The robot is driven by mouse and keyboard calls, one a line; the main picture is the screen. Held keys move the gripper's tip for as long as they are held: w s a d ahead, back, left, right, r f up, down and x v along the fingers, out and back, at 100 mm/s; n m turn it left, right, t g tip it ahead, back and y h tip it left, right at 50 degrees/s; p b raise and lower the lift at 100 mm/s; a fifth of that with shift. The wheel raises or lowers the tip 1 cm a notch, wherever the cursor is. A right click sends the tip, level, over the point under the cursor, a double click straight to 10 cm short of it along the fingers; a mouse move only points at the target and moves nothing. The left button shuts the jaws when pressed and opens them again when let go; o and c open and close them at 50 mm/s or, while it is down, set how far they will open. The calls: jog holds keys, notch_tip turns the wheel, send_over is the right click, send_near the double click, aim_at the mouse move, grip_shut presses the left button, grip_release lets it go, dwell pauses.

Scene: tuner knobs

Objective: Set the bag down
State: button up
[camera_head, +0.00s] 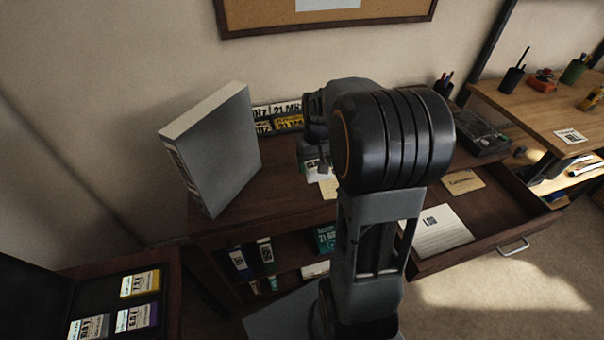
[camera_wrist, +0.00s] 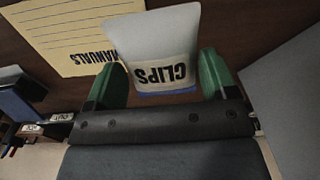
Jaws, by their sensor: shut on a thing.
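The bag (camera_wrist: 150,42) is white with a black "CLIPS" label and a blue strip along one edge. In the wrist view it sits between the two green fingers of my gripper (camera_wrist: 161,72), which is shut on it. The brown desk top (camera_wrist: 245,25) lies beyond the bag. I cannot tell whether the bag touches it. In the head view my arm covers most of the gripper and the bag, over the desk (camera_head: 285,190).
A yellow "MANUALS" folder (camera_wrist: 70,35) lies beside the bag. A tall grey binder (camera_head: 215,150) stands on the desk's left. A drawer with a "LOG" sheet (camera_head: 437,232) is open at right. A box of labelled cartridges (camera_head: 140,283) is at lower left.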

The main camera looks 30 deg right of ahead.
send_over(304, 181)
notch_tip(304, 181, down, 5)
jog(key=shift+s+f, duration=0.1)
jog(key=shift+f, duration=1.6)
jog(key=shift+f, duration=0.2)
jog(key=o, duration=0.8)
jog(key=shift+r, duration=0.1)
